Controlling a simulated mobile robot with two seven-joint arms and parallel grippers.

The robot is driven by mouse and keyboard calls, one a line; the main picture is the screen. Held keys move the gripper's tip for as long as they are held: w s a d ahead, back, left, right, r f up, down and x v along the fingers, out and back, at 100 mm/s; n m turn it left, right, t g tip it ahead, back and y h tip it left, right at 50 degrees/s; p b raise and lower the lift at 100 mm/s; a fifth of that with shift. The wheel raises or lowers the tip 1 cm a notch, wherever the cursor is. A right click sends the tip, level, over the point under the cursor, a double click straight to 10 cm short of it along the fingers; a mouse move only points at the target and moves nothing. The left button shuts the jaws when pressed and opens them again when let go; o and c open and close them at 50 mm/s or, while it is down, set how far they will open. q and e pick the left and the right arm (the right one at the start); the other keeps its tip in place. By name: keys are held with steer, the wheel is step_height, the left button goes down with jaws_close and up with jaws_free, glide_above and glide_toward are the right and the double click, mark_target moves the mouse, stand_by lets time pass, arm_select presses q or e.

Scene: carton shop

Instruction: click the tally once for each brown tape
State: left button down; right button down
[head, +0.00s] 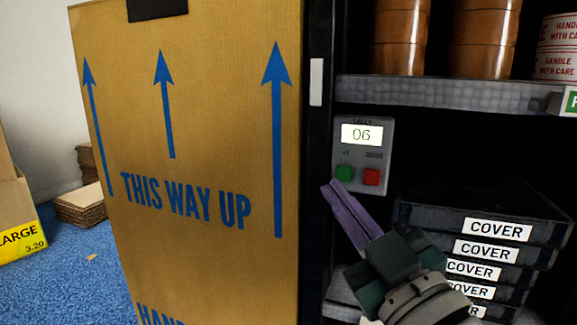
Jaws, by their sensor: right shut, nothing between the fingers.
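The tally (361,156) is a grey box on the shelf upright, and its display reads 06. It has a green button (344,173) marked +1 on the left and a red button (371,177) on the right. My right gripper (332,190) is shut and empty, its purple fingers pointing up-left, with the tips just below the green button. I cannot tell whether they touch it. Brown tape rolls (400,38) stand stacked on the upper shelf, with another brown stack (483,38) beside them; the tops are cut off by the picture edge. My left gripper is out of view.
A tall carton (200,255) marked THIS WAY UP stands left of the tally. White-and-red HANDLE WITH CARE tape (556,45) is at the upper right. Black boxes labelled COVER (480,200) are stacked beside my right gripper. Flat cardboard (80,206) lies on the blue floor.

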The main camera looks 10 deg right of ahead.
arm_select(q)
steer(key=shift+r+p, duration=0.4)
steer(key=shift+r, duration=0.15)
arm_select(e)
steer(key=shift+s+a, duration=0.4)
steer(key=shift+s, duration=0.2)
steer(key=shift+s+a, duration=0.35)
steer(key=shift+s, duration=0.2)
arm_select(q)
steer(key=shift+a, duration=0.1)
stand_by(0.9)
